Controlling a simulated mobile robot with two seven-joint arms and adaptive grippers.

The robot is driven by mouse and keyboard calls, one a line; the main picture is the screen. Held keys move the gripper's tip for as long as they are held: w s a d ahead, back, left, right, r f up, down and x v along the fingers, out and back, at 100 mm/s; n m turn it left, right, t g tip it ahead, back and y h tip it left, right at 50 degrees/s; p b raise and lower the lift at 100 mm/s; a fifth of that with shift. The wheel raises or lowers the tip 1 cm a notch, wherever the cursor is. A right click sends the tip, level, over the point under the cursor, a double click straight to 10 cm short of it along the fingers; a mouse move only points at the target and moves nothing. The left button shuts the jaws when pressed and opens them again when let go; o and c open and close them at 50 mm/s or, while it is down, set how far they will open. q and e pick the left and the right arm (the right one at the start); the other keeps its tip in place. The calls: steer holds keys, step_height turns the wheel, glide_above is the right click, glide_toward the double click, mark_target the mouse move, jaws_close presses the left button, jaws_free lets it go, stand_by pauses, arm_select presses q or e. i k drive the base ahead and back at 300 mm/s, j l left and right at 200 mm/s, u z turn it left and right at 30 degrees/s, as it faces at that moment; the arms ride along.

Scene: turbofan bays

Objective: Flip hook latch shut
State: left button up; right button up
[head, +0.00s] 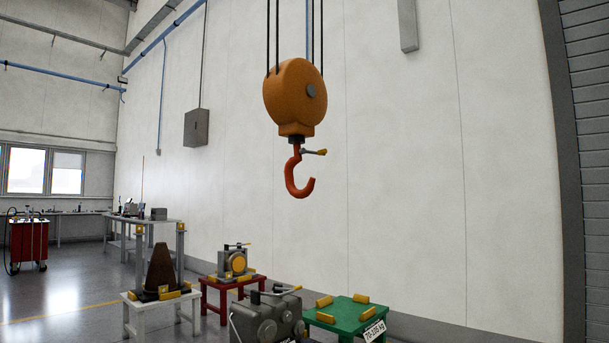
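A red-orange hook (300,178) hangs below an orange hoist block (296,92) in the upper middle of the head view. The hook's mouth is open on the right side. Neither of my grippers is in the head view, and nothing touches the hook or latch.
Below stand a grey machine unit (266,318), a green table (350,312) with yellow blocks, a red stand (220,284) with a device, and a white stand (140,305) holding a dark cone (161,268). A red cart (29,243) is far left. Air around the hook is free.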

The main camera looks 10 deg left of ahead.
mark_target(317, 152)
steer(key=i+l+u, duration=0.75)
steer(key=l, duration=0.25)
steer(key=i+l+u, duration=0.25)
steer(key=l, duration=0.15)
steer(key=k, duration=0.1)
